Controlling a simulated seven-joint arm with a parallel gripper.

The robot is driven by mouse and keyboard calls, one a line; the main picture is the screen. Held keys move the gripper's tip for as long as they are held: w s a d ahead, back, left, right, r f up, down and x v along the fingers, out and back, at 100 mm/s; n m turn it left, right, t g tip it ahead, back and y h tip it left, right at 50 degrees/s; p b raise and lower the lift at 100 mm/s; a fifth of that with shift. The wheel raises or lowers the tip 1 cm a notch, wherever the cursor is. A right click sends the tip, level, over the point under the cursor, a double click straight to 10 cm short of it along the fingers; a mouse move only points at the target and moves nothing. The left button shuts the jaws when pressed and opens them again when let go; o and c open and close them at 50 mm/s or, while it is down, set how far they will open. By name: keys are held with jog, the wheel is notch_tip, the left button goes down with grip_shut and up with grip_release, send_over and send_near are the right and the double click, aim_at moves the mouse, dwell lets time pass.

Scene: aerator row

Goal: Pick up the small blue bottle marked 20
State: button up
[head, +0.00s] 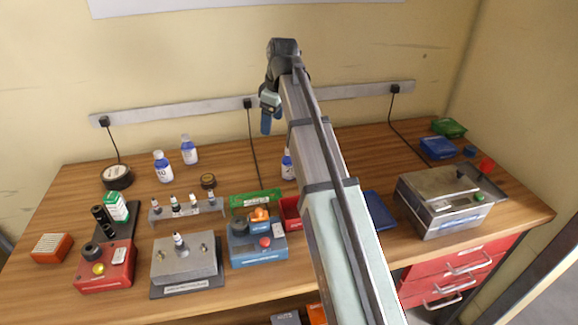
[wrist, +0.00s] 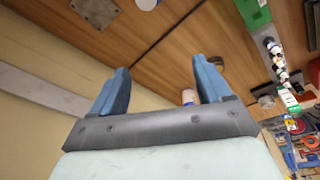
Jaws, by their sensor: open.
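Three small white bottles with blue bands stand on the wooden bench in the head view: a front left one (head: 163,167), a rear left one (head: 189,150) and one beside my arm (head: 288,166), partly hidden by it. Their numbers are too small to read surely, so I cannot tell which is marked 20. My gripper (head: 268,122) is raised near the back wall, above the bench and apart from the bottles. In the wrist view its blue fingers (wrist: 161,63) are spread with nothing between the tips. A white and blue bottle (wrist: 188,97) shows partly beside the right finger.
A rack of small vials (head: 187,208), a red box (head: 106,266), a grey block (head: 186,262) and a blue device (head: 256,243) crowd the front left. A metal scale (head: 443,205) stands at right. Cables hang from the wall strip (head: 180,109).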

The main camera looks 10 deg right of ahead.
jog(key=m+g, duration=0.1)
jog(key=m, duration=0.1)
send_over(288, 156)
jog(key=d, duration=0.2)
jog(key=shift+w+a+f, duration=0.25)
jog(key=shift+f, duration=2)
jog(key=shift+w+a+f, duration=0.2)
jog(key=shift+a+f, duration=0.1)
jog(key=shift+f, duration=1.95)
jog(key=shift+w+a+f, duration=0.25)
jog(key=shift+f, duration=2)
jog(key=c, duration=1.2)
jog(key=shift+o, duration=0.2)
jog(key=shift+r, duration=0.1)
